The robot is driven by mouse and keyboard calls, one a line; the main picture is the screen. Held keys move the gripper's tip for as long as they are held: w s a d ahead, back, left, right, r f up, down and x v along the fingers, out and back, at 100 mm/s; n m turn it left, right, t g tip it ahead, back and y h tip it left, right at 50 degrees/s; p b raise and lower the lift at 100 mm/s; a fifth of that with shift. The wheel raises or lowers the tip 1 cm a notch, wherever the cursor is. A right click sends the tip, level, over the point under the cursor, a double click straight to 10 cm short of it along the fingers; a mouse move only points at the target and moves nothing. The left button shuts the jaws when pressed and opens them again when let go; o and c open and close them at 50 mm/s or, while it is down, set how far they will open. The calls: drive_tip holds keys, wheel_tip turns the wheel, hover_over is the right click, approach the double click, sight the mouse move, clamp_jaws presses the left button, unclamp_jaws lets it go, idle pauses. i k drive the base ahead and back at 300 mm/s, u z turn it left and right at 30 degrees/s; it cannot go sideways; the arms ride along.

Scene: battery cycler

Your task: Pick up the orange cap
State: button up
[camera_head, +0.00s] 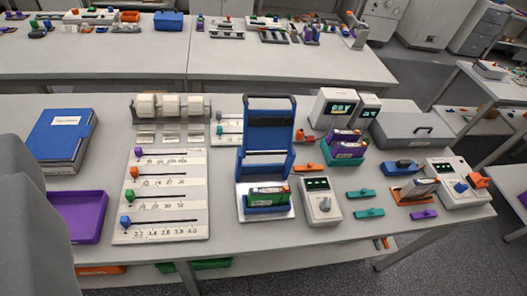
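Several small orange pieces are on the grey bench, and I cannot tell for sure which is the orange cap. One orange piece (479,180) is at the right end, by the white device with a blue knob. A small upright orange piece (299,135) stands just right of the blue frame. A flat orange strip (307,168) lies below it. An orange slider knob (133,170) sits on the white slider board at the left. My gripper is not in view.
A blue binder (62,137) and a purple tray (78,216) are at the left. A tall blue frame (265,140), white meters (321,205) and a grey case (412,130) crowd the bench. Bare bench (245,235) shows along the front edge. More benches stand behind and right.

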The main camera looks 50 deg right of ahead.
sight(311, 167)
drive_tip(key=u, duration=2)
drive_tip(key=k, duration=1.55)
drive_tip(key=z, duration=2.35)
drive_tip(key=i, duration=1.05)
drive_tip(key=z, duration=0.1)
